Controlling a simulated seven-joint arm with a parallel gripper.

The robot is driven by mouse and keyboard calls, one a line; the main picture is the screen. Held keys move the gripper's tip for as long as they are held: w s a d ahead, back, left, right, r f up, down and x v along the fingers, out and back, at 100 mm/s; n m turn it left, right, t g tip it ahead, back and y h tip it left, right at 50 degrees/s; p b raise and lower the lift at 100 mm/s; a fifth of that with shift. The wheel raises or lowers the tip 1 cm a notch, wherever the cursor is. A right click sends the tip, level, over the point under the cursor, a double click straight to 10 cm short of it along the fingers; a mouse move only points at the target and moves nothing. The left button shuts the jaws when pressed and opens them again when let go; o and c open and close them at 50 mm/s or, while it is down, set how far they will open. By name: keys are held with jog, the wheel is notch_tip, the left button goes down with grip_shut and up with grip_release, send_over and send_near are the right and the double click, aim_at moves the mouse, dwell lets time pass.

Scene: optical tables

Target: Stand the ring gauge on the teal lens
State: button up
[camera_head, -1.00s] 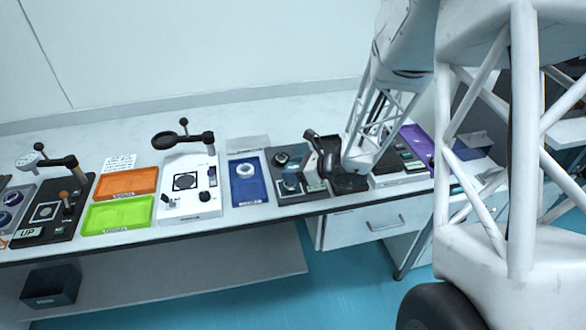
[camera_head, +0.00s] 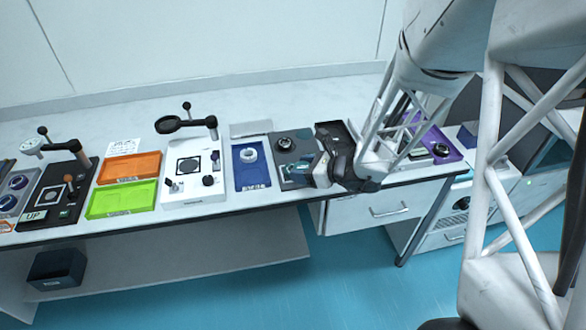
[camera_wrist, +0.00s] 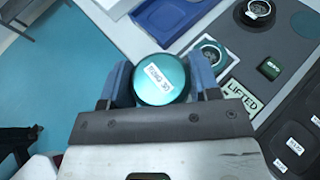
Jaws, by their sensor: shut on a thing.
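My gripper (camera_head: 318,174) is at the front edge of the bench, beside the dark grey board (camera_head: 308,146). In the wrist view my gripper (camera_wrist: 162,84) has its two blue fingers shut on a round teal piece (camera_wrist: 160,90) with a white label, which I take to be the teal lens. It appears to be held clear of the bench top, near the edge. A thick pale ring (camera_head: 249,155), possibly the ring gauge, lies in the blue tray (camera_head: 243,180).
Another dark-rimmed round part (camera_wrist: 258,10) and a green button (camera_wrist: 269,68) are on the board. The white station (camera_head: 192,170) with a magnifier arm (camera_head: 182,124), the orange tray (camera_head: 128,168) and the green tray (camera_head: 122,199) stand to the left. A purple tray (camera_head: 447,146) is to the right.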

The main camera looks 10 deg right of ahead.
jog(key=s, duration=0.6)
jog(key=shift+s+m+t+h, duration=0.25)
jog(key=shift+m+t+h, duration=0.05)
jog(key=shift+m+t, duration=0.1)
jog(key=shift+w+f, duration=0.1)
jog(key=w, duration=0.5)
jog(key=w+f, duration=0.1)
jog(key=w, duration=1)
jog(key=shift+a+f, duration=0.25)
jog(key=shift+a, duration=0.1)
jog(key=shift+f, duration=1.75)
jog(key=shift+f, duration=0.1)
jog(key=o, duration=1.1)
jog(key=shift+c, duration=0.2)
jog(key=shift+s, duration=0.1)
